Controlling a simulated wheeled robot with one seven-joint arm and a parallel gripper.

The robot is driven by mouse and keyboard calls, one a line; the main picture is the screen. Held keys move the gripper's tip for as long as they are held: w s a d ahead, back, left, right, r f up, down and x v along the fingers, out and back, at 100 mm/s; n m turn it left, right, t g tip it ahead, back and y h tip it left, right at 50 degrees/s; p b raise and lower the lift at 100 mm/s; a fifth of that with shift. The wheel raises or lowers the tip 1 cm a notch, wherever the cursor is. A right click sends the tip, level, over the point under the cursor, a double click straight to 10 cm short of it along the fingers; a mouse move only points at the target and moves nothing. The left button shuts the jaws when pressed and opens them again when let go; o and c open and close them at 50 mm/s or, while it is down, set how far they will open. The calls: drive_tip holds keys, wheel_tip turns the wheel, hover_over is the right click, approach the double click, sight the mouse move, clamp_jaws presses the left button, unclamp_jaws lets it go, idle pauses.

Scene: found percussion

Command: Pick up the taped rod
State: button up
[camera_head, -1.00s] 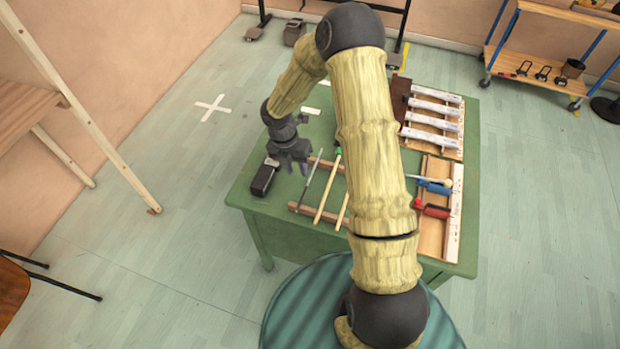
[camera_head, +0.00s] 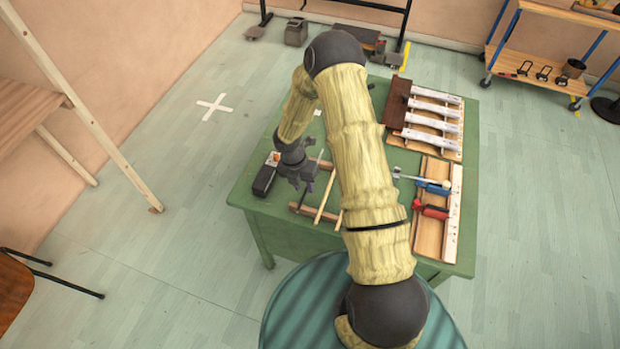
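Several thin rods lie side by side across a low wooden rack (camera_head: 299,208) on the green table. A pale wooden rod (camera_head: 325,196) shows between my gripper and my arm. Another pale rod (camera_head: 340,219) is mostly hidden behind my arm. A grey rod's tip (camera_head: 320,154) shows beyond my gripper; the rest of it is largely covered. I cannot make out which rod carries tape. My gripper (camera_head: 303,185) hangs over the left part of the rack, pointing down, its fingers apart and nothing visible between them. Whether it touches a rod is unclear.
A black box-like object (camera_head: 264,181) stands just left of my gripper on the green table (camera_head: 245,195). A wooden tray with white bars (camera_head: 432,112) lies at the back right. A red-handled tool (camera_head: 431,210) and a blue one (camera_head: 434,187) lie at the right.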

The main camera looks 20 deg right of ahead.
drive_tip(key=shift+f, duration=0.2)
idle(0.4)
clamp_jaws()
drive_tip(key=shift+r, duration=0.15)
wheel_tip(320, 180, up, 10)
drive_tip(key=b, duration=0.1)
idle(0.3)
drive_tip(key=shift+f, duration=0.2)
